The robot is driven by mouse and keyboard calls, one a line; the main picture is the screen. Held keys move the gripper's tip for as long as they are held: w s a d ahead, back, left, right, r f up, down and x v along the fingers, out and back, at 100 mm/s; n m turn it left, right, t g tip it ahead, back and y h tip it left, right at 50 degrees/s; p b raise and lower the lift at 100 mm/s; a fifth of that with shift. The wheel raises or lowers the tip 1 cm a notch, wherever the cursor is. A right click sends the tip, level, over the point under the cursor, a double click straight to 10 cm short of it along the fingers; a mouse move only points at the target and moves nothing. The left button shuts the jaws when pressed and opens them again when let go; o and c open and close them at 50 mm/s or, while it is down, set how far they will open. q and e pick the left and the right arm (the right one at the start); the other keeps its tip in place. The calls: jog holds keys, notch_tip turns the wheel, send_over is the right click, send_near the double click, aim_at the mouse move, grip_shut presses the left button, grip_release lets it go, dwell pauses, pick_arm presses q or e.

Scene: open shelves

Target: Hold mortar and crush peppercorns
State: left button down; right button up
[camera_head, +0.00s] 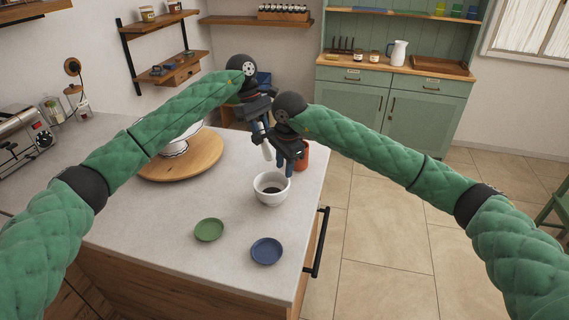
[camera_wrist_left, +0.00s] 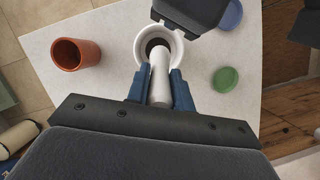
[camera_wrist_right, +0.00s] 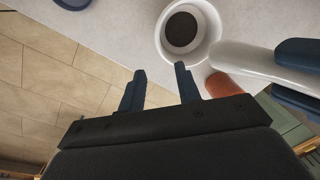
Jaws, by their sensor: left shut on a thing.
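The white mortar (camera_head: 271,198) stands upright on the counter with dark peppercorns (camera_head: 271,190) in its bottom. My left gripper (camera_wrist_left: 158,92) is shut on the white pestle (camera_head: 267,151), and the pestle hangs above and behind the mortar in the head view. In the left wrist view the pestle (camera_wrist_left: 159,70) points toward the mortar (camera_wrist_left: 172,57). My right gripper (camera_wrist_right: 161,80) is open and empty. It is close to the mortar (camera_wrist_right: 214,35) on its far side, fingers pointing down, with no visible contact. In the head view its fingers (camera_head: 287,168) partly overlap the orange cup.
An orange cup (camera_head: 303,157) stands behind the mortar. A green dish (camera_head: 209,230) and a blue dish (camera_head: 266,251) lie in front. A round wooden board (camera_head: 190,166) is at the left. The counter's right edge is close to the mortar.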

jog(key=f, duration=0.7)
jog(key=w+f, duration=0.1)
jog(key=f, duration=0.3)
jog(key=shift+a+f, duration=0.15)
jog(key=shift+a, duration=0.15)
grip_shut()
dwell(2.0)
grip_release()
